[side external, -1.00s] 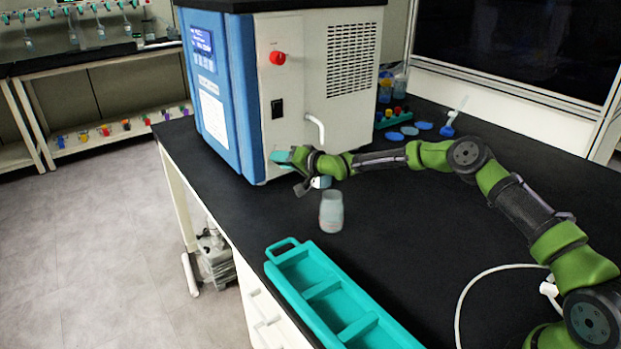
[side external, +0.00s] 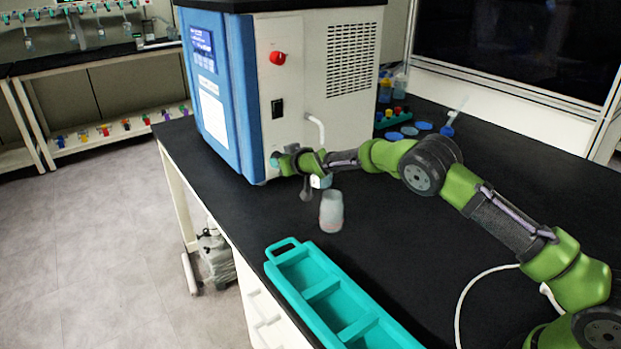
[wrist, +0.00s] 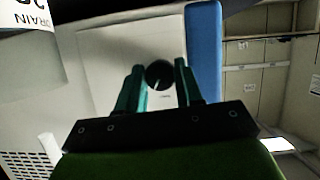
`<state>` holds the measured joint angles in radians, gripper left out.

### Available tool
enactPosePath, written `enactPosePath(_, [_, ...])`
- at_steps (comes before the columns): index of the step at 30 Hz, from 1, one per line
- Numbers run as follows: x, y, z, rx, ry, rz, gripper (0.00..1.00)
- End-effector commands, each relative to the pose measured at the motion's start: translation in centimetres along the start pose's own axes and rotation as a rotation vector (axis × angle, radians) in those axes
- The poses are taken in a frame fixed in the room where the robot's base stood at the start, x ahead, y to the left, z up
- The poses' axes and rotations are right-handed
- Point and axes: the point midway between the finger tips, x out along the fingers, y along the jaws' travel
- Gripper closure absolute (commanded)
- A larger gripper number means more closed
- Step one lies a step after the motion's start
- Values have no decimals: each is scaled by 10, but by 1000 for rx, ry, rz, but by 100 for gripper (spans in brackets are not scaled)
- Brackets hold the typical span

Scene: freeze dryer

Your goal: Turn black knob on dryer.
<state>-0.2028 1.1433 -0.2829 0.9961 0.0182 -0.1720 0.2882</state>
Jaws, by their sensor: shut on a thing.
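The freeze dryer (side external: 293,75) is a white and blue box at the back of the black bench. The black knob (wrist: 159,74) sits low on its white side panel and shows as a dark round disc in the wrist view. My gripper (wrist: 158,80) has teal fingers on either side of the knob and is shut on it. In the side view my gripper (side external: 275,160) reaches the lower part of the panel near the blue edge, and its fingers hide the knob there.
A red knob (side external: 277,58) and a black switch (side external: 277,108) are higher on the panel. A white pipe (side external: 317,128) sticks out beside my wrist. A bottle (side external: 331,212) stands below my forearm, with a teal tray (side external: 306,270) in front.

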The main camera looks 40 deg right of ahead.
Motion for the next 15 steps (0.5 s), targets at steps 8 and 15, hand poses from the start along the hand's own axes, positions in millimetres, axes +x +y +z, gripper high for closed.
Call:
enactPosePath(8, [0,-5,0,-238,1,92,95])
enactPosePath(15, [0,-4,2,-390,0,157,95])
